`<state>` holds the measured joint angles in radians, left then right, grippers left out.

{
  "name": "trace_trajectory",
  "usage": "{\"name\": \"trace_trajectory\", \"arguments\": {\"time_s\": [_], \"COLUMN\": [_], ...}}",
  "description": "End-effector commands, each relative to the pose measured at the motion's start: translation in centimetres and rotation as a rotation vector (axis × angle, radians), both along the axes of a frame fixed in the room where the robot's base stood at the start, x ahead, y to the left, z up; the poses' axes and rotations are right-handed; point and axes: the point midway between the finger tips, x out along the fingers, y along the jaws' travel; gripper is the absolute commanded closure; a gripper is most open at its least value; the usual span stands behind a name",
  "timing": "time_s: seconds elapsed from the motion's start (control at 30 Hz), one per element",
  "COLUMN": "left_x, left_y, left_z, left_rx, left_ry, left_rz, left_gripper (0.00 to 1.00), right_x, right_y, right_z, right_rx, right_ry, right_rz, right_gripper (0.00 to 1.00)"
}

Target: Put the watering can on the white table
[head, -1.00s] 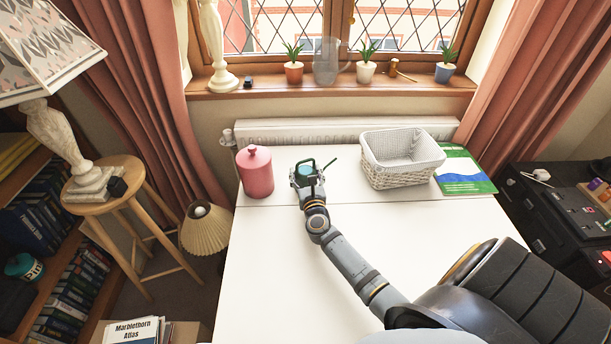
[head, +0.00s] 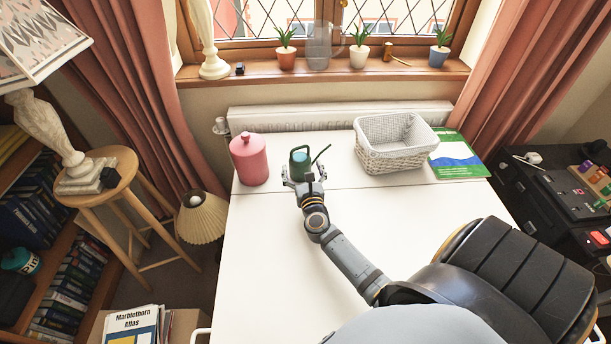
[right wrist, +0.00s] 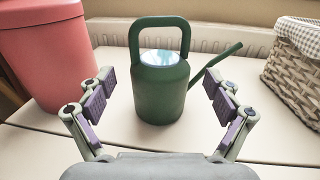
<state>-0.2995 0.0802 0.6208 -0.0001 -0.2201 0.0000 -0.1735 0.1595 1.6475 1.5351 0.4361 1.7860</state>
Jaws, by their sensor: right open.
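The green watering can (head: 300,162) stands upright on the white table (head: 290,240), between a pink canister and a white basket. In the right wrist view the can (right wrist: 160,92) shows its square top handle and a thin spout pointing right. My right gripper (head: 303,182) is open just in front of the can. In the right wrist view its fingers (right wrist: 160,98) are spread to either side of the can's body, with gaps on both sides and nothing held. My left gripper is not in view.
The pink canister (head: 249,160) stands left of the can, and the white basket (head: 392,158) stands to the right. A green and blue booklet (head: 458,158) lies by the right edge. The front of the table is clear. A radiator (head: 330,115) runs behind it.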

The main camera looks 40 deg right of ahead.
Motion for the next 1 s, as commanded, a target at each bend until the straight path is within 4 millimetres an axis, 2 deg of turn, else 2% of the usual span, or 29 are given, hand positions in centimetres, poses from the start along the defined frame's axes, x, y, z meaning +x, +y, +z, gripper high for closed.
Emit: {"name": "trace_trajectory", "arguments": {"time_s": [0.1,0.2,0.33,0.5,1.0], "left_x": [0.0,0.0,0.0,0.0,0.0], "left_y": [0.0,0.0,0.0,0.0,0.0], "left_z": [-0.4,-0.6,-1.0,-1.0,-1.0], "left_rx": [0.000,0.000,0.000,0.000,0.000], "left_ry": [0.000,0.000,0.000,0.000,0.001], "left_rz": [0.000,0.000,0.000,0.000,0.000], "left_gripper": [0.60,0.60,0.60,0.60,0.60], "right_x": [-3.0,-4.9,-6.6,-7.4,-7.3], "right_y": [1.3,2.1,2.9,3.2,3.2], "right_z": [-0.3,-0.2,-0.2,0.0,0.1], "right_rx": [0.003,0.003,0.003,0.000,0.000], "right_ry": [0.003,0.002,0.001,0.000,0.000], "right_rz": [-0.001,-0.002,-0.002,-0.002,-0.001], "right_gripper": [0.09,0.09,0.09,0.09,0.09]}}
